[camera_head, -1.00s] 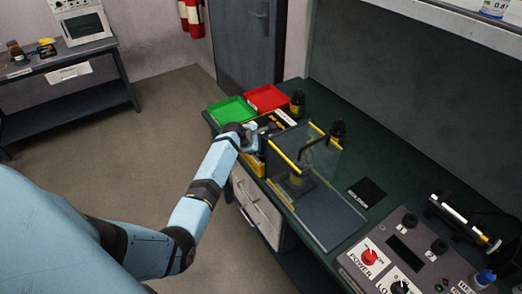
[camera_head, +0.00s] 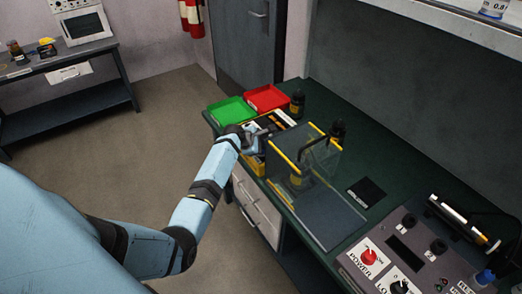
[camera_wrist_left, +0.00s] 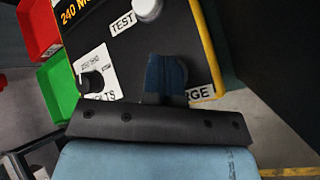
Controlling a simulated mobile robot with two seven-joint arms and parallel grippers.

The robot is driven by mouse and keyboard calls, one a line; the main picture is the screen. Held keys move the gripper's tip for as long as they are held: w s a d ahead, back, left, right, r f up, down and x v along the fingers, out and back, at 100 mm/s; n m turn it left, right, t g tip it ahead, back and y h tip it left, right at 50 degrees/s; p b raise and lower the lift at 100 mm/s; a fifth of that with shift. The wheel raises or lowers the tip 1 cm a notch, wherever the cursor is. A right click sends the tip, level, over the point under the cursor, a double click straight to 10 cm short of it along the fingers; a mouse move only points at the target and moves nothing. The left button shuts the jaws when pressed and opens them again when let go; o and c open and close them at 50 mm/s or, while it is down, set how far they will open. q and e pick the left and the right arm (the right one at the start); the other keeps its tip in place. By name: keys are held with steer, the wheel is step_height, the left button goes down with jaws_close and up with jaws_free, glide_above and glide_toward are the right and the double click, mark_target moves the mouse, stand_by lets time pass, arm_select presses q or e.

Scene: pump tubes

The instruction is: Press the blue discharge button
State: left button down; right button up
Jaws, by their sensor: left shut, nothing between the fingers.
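A black tester unit with yellow edging (camera_wrist_left: 215,45) fills the upper middle of the left wrist view. It carries a white round button beside a TEST label, a black knob, and a partly hidden label ending in "RGE" (camera_wrist_left: 197,93). My left gripper (camera_wrist_left: 165,62) is shut and empty; its dark fingers lie over the unit's face beside that label. I cannot make out the blue discharge button separately; the fingers seem to cover that spot, and contact cannot be judged. In the head view my left gripper (camera_head: 268,130) is at the unit on the bench's left end. My right gripper is not in view.
A green tray (camera_head: 232,110) and a red tray (camera_head: 267,98) sit just behind the unit. A clear guard with yellow rails (camera_head: 335,215) stands close to its right. A grey control panel (camera_head: 400,244) with a blue knob (camera_head: 485,277) is further right.

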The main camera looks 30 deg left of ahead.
arm_select(q)
steer(key=shift+s+f, duration=0.1)
steer(key=shift+f, duration=0.7)
stand_by(0.7)
steer(key=shift+r, duration=0.1)
steer(key=shift+r+p, duration=0.55)
steer(key=shift+p, duration=0.1)
steer(key=shift+r+p, duration=0.4)
steer(key=shift+r, duration=0.15)
step_height(320, 180, up, 3)
steer(key=p, duration=0.3)
steer(key=shift+r, duration=0.9)
